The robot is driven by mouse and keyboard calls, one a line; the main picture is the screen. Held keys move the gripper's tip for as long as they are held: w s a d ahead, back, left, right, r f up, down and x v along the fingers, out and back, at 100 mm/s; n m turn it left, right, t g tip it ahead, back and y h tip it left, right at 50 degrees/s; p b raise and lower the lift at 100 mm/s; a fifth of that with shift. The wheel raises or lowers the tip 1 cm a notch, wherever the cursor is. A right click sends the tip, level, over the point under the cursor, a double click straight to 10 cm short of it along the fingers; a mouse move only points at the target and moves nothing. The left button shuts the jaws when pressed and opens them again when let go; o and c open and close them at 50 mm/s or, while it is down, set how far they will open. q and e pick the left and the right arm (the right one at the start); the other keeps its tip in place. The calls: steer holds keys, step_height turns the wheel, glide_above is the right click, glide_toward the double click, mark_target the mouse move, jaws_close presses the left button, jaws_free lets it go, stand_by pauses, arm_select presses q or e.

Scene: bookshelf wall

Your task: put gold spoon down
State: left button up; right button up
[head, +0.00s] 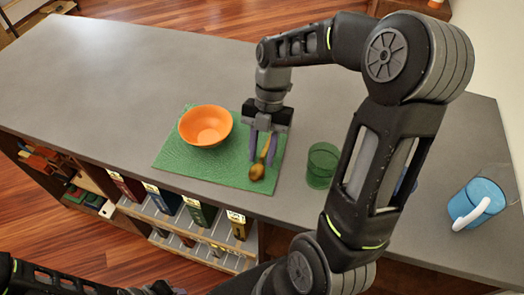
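The gold spoon (257,172) lies on the right part of the green mat (225,176), its bowl end toward the counter's front edge. My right gripper (262,156) points down over the spoon. Its two fingers stand apart, one on each side of the handle, with a strip of green showing between the left finger and the spoon. The upper part of the handle is partly hidden by the fingers. My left gripper is out of view; only dark links of that arm show at the bottom left.
An orange bowl (206,126) sits on the mat left of the gripper. A green glass (322,165) stands right of the mat, close to my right arm. A blue mug (481,200) stands at the far right. The grey counter (120,75) is clear at the left and back.

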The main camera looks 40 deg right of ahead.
mark_target(264, 152)
steer(key=shift+r, duration=0.15)
steer(key=shift+w+d+r, duration=0.1)
steer(key=shift+w+r, duration=0.05)
steer(key=shift+r, duration=0.05)
steer(key=v, duration=0.3)
steer(key=shift+d+r+b, duration=0.15)
steer(key=shift+r+b, duration=0.2)
steer(key=p+v, duration=0.1)
steer(key=v, duration=0.1)
steer(key=shift+r+p, duration=0.35)
steer(key=shift+r, duration=0.1)
steer(key=shift+w+d+r, duration=0.1)
steer(key=shift+d+r, duration=0.05)
steer(key=shift+r, duration=0.05)
steer(key=shift+f, duration=0.1)
